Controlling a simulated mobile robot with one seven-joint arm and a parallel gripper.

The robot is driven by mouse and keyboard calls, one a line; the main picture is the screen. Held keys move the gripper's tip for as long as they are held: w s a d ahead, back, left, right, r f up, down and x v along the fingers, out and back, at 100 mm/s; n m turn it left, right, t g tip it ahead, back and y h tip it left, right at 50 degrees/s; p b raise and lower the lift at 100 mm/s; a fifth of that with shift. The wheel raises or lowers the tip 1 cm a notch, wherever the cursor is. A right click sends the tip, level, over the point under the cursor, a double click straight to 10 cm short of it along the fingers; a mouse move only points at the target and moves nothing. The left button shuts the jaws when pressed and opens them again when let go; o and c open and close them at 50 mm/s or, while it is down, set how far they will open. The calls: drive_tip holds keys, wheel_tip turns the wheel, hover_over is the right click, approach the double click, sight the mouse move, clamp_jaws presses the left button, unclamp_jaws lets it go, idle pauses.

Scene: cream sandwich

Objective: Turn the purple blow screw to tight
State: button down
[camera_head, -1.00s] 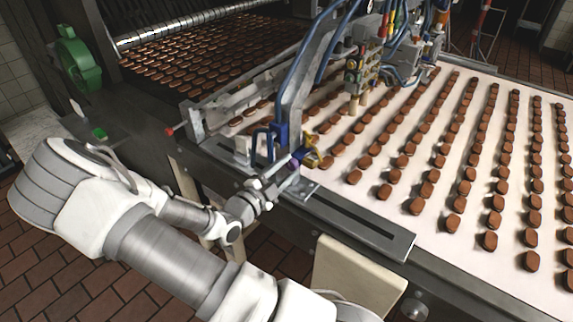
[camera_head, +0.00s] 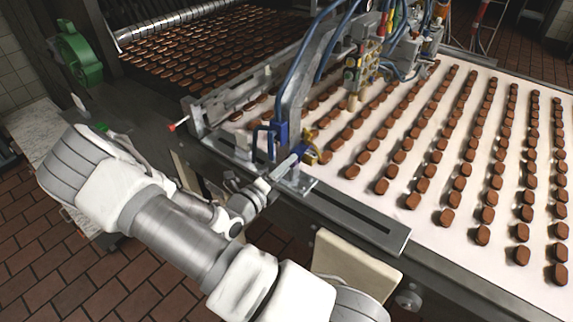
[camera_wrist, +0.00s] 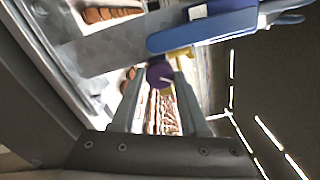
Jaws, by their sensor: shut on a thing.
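The purple blow screw (camera_wrist: 157,75) shows as a round purple knob in the wrist view, between the two fingertips of my gripper (camera_wrist: 160,84). My gripper is shut on it, with a finger on each side. A yellow fitting (camera_wrist: 180,54) sits beside the knob, below a blue clamp-like part (camera_wrist: 205,30). In the head view my gripper (camera_head: 291,165) reaches the machine's edge next to the blue bracket (camera_head: 281,135) and the yellow part (camera_head: 309,146). The purple screw cannot be made out there; the gripper seems to cover it.
A white conveyor (camera_head: 448,100) with rows of chocolate pieces runs right of the bracket. A metal rail (camera_head: 350,222) lines its near edge. Blue hoses (camera_head: 305,60) and a nozzle assembly (camera_head: 360,65) hang above. A cream panel (camera_head: 350,268) stands below the rail.

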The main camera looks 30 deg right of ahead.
drive_tip(key=m+b, duration=0.2)
drive_tip(key=m, duration=0.9)
drive_tip(key=shift+f, duration=0.1)
drive_tip(key=shift+m+b, duration=0.3)
drive_tip(key=shift+m, duration=0.1)
drive_tip(key=c, duration=0.7)
unclamp_jaws()
drive_tip(key=shift+a, duration=0.1)
drive_tip(key=b+v, duration=0.1)
drive_tip(key=v, duration=1.6)
drive_tip(key=shift+s+a+b, duration=0.1)
drive_tip(key=shift+b, duration=0.2)
